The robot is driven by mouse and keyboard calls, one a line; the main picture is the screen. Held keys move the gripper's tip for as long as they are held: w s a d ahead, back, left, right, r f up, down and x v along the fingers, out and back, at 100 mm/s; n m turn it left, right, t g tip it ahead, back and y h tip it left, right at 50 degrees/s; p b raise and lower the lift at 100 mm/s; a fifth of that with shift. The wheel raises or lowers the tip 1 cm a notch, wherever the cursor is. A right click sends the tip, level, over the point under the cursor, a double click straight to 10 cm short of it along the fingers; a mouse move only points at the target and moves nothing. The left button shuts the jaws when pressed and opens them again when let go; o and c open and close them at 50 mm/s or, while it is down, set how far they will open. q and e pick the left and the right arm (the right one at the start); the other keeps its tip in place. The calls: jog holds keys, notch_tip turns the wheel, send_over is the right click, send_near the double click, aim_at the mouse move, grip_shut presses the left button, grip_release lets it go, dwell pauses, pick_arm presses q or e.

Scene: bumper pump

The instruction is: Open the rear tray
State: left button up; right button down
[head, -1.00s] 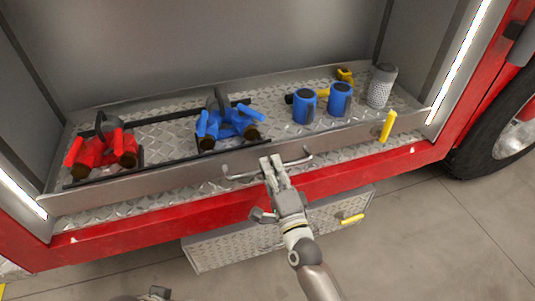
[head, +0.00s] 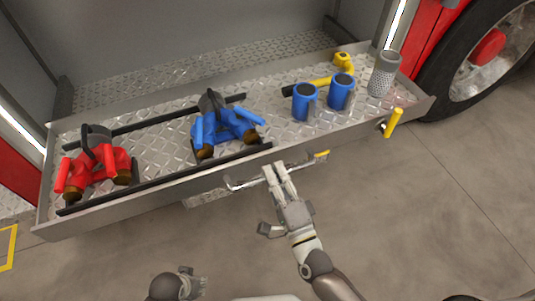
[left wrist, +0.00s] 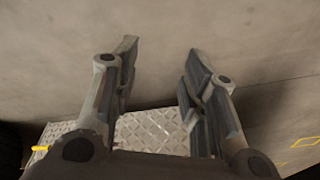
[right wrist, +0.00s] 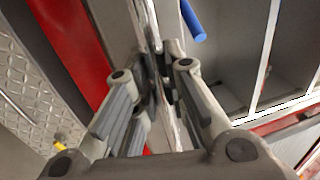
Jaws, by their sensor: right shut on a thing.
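The rear tray (head: 160,199) is a long metal drawer with a diamond-plate floor, pulled out of the red truck's bay. Its bar handle (head: 238,184) is on the front face. My right gripper (head: 274,170) is shut on the handle, which also shows between its fingers in the right wrist view (right wrist: 148,25). A yellow latch lever (head: 394,122) stands at the tray's right front end. My left gripper (head: 195,280) is low in the head view, away from the tray; the left wrist view shows its fingers (left wrist: 158,75) apart with nothing between them.
On the tray are a red fitting (head: 97,167), a blue fitting (head: 224,127), two blue cylinders (head: 304,103) (head: 340,93), a yellow tool (head: 343,64) and a grey cylinder (head: 383,75). A truck wheel (head: 480,60) is at right. Grey floor (head: 430,200) in front is clear.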

pick_arm(q)
jog(key=f, duration=0.1)
jog(key=s+f, duration=0.1)
jog(key=f, duration=0.1)
jog(key=s+f+p, duration=0.1)
jog(key=f, duration=0.1)
jog(key=shift+s+a, duration=0.1)
jog(key=shift+s, duration=0.1)
pick_arm(e)
jog(key=r+v, duration=0.1)
jog(key=v, duration=0.6)
jog(key=shift+s, duration=0.25)
pick_arm(q)
jog(key=shift+r, duration=0.1)
pick_arm(e)
jog(key=c, duration=1.5)
grip_release()
jog(key=shift+d+r, duration=0.1)
jog(key=shift+o, duration=0.2)
jog(key=v, duration=1.2)
jog(key=shift+w, duration=0.1)
